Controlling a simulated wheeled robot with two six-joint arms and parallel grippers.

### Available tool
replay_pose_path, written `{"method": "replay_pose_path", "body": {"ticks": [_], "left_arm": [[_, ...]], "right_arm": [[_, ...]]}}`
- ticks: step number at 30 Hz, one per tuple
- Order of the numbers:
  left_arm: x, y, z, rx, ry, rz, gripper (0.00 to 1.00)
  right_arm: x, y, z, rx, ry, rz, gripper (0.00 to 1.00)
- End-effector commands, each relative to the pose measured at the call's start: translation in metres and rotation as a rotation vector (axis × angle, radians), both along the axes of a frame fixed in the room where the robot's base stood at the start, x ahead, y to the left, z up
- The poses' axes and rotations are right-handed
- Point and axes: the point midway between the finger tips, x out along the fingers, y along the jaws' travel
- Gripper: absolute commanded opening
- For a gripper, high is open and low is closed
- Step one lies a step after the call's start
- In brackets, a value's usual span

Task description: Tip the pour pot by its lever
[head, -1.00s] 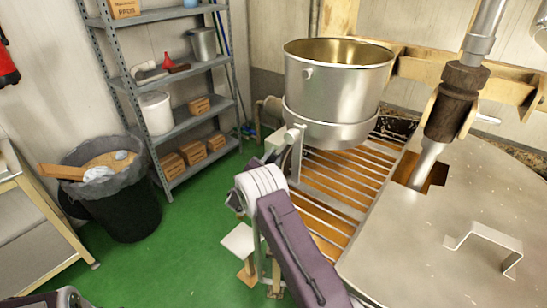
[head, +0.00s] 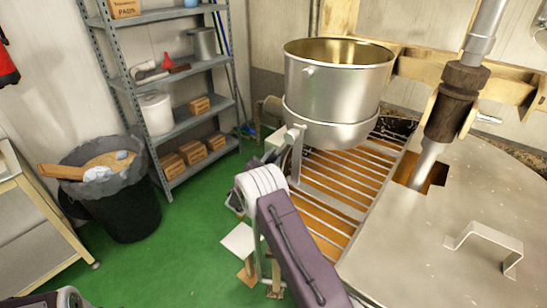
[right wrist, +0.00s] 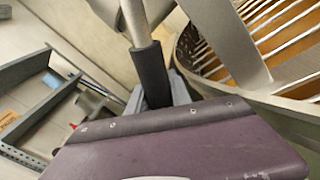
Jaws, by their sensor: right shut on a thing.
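The pour pot (head: 337,85) is a silver metal vessel with a golden inside, at the top middle of the head view. It stands about upright above the slatted grate, its mouth facing up. Its lever, with a dark grip (right wrist: 150,72) on a metal rod, shows in the right wrist view. My right gripper (right wrist: 168,93) is shut on the lever grip; its fingers are mostly hidden behind my purple wrist housing. In the head view my right gripper (head: 272,156) is beside the pot's lower left, largely hidden by my wrist. My left gripper is not in view.
A slatted grate (head: 335,190) over an orange-brown surface lies below the pot. A metal lid (head: 440,245) with a handle is at the right. A grey shelf (head: 190,75) and a black bin (head: 125,205) stand at the left. Green floor (head: 185,250) is open between.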

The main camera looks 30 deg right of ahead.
Motion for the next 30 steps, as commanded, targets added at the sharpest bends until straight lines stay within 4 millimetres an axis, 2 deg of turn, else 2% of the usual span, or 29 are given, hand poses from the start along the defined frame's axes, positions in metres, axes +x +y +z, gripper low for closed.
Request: {"method": "replay_pose_path", "body": {"ticks": [17,23,30], "left_arm": [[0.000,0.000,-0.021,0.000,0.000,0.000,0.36],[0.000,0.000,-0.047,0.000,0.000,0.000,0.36],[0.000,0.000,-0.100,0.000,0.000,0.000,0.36]], "right_arm": [[0.010,0.004,0.007,0.027,-0.078,0.003,0.00],[0.020,0.009,0.015,0.059,-0.165,0.004,0.00],[0.034,0.015,0.038,0.137,-0.358,0.004,0.00]]}}
